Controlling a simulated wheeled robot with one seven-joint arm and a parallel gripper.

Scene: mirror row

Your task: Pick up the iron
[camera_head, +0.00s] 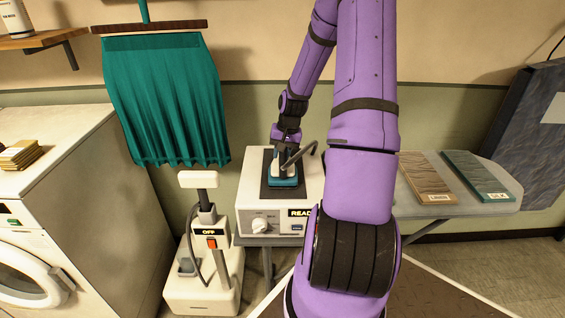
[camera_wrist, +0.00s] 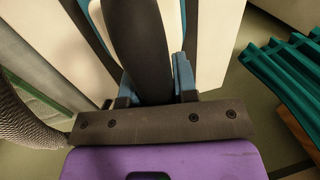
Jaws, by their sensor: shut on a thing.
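The iron (camera_head: 284,181), with a teal lower body, sits over the dark pad on top of the white base station (camera_head: 252,188). I cannot tell whether it touches the pad. My gripper (camera_head: 287,152) comes down on it from above and is shut on its handle. In the wrist view, the iron's dark handle (camera_wrist: 138,40) lies between the fingers of my gripper (camera_wrist: 153,88), with white and teal body parts beside it. My arm and gripper hide much of the iron in the head view.
The station's panel reads READY, partly hidden by my arm. A grey board (camera_head: 463,207) with two labelled fabric samples is at right. A white steamer (camera_head: 206,265) marked OFF stands front left, below a hanging teal cloth (camera_head: 165,100). A white washer (camera_head: 60,220) is far left.

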